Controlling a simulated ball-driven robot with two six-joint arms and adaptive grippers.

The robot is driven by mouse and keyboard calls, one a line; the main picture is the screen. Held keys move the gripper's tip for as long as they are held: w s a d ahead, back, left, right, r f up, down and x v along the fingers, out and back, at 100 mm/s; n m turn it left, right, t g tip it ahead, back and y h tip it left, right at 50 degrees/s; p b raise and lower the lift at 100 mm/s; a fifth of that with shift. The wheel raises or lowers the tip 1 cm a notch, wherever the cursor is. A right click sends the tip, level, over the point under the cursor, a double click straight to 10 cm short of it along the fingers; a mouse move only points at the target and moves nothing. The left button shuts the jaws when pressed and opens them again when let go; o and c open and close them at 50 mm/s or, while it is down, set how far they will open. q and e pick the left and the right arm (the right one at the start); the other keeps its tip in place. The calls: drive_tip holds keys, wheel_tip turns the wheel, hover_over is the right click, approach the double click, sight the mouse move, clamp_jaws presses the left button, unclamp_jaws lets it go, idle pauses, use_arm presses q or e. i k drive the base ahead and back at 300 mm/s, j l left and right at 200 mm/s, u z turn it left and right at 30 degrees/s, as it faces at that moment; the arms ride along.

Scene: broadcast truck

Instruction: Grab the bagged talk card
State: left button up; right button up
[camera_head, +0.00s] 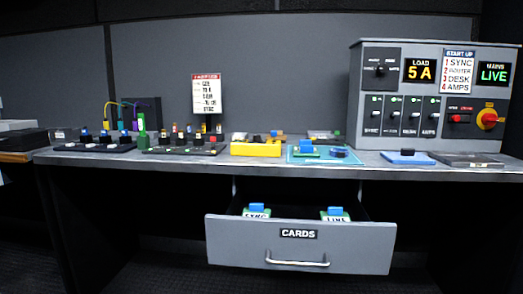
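No label reading talk shows that I can make out, so I cannot say for sure which item is the bagged talk card. A small flat greyish-green item (325,135) lies on the bench behind the teal mat; it is too small to tell whether it is a bag. The open drawer (300,255) marked CARDS holds two cards with blue handles: one marked SYNC (256,212) at left, and one at right (335,215) whose label seems to read LINE. Neither of my grippers is in view.
The grey bench (210,159) carries the teal mat (296,159) with blue items, a yellow tool-like item (255,149), a dark panel (180,151) with knobs, and a blue pad (407,158). A control cabinet (430,95) stands at right. The drawer juts out below the bench.

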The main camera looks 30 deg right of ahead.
sight(305, 149)
drive_tip(key=l+u, duration=0.25)
drive_tip(key=l, duration=0.2)
drive_tip(key=k+l+u, duration=0.2)
drive_tip(key=l, duration=0.25)
drive_tip(key=l+u, duration=0.25)
drive_tip(key=l, duration=0.25)
drive_tip(key=k+l+u, duration=0.1)
drive_tip(key=l+u, duration=0.15)
drive_tip(key=l, duration=0.15)
